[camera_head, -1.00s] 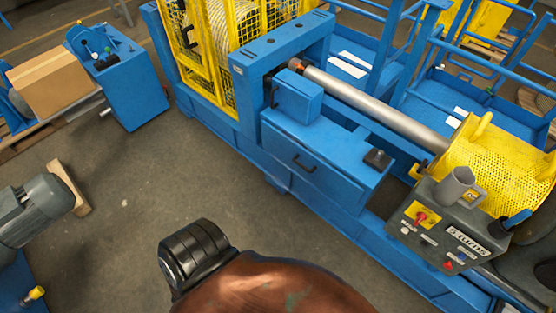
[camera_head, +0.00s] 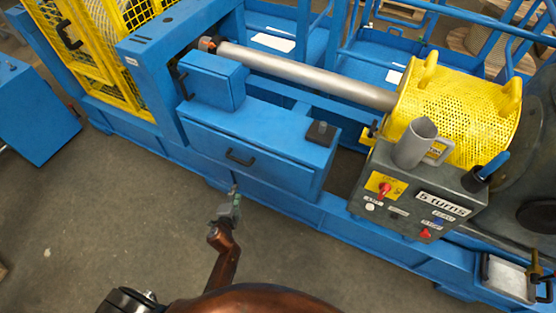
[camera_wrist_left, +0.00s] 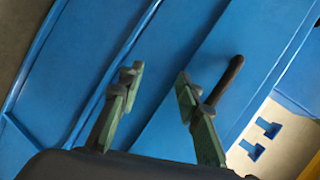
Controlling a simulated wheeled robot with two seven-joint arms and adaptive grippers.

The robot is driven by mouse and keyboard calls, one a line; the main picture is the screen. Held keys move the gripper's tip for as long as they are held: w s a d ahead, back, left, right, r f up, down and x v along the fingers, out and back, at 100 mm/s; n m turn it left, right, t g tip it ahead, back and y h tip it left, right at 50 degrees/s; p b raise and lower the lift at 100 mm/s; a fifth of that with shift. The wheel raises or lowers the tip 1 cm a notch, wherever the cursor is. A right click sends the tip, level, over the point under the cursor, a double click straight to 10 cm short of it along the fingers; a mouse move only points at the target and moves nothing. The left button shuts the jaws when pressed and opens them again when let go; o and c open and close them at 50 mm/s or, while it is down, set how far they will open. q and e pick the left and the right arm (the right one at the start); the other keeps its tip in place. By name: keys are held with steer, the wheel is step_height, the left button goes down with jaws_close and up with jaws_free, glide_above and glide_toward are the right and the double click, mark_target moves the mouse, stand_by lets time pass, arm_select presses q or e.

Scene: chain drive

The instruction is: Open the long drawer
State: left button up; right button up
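The long drawer (camera_head: 275,172) is a wide blue front below the blue bench top and looks shut. Its black bar handle (camera_head: 240,158) sits near the middle of the front. My left gripper (camera_head: 234,202) is in front of and below the handle in the head view, apart from it. In the left wrist view, the gripper's green-grey fingers (camera_wrist_left: 157,80) are spread with nothing between them. The dark handle (camera_wrist_left: 224,80) shows just right of the right finger, outside the gap. My right gripper is in neither view.
A blue box (camera_head: 212,82) and a dark block (camera_head: 321,132) sit on the bench top. A grey control panel (camera_head: 415,196) with a mug (camera_head: 416,143) stands to the right, by a yellow mesh guard (camera_head: 455,110). The floor in front is clear.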

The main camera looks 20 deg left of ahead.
mark_target(236, 161)
arm_select(q)
steer(key=w+a+r+m+t+y+b, duration=0.25)
steer(key=w+r, duration=0.25)
steer(key=r, duration=0.3)
steer(key=shift+h, duration=0.35)
steer(key=b+x, duration=0.1)
steer(key=x, duration=0.2)
steer(key=b+x, duration=0.1)
steer(key=x, duration=0.2)
steer(key=shift+w+r, duration=0.2)
steer(key=shift+w, duration=0.15)
steer(key=shift+w+a, duration=0.2)
steer(key=shift+w, duration=0.2)
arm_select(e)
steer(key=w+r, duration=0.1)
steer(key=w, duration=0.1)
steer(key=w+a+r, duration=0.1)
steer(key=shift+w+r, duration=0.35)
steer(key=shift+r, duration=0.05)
arm_select(q)
jaws_close()
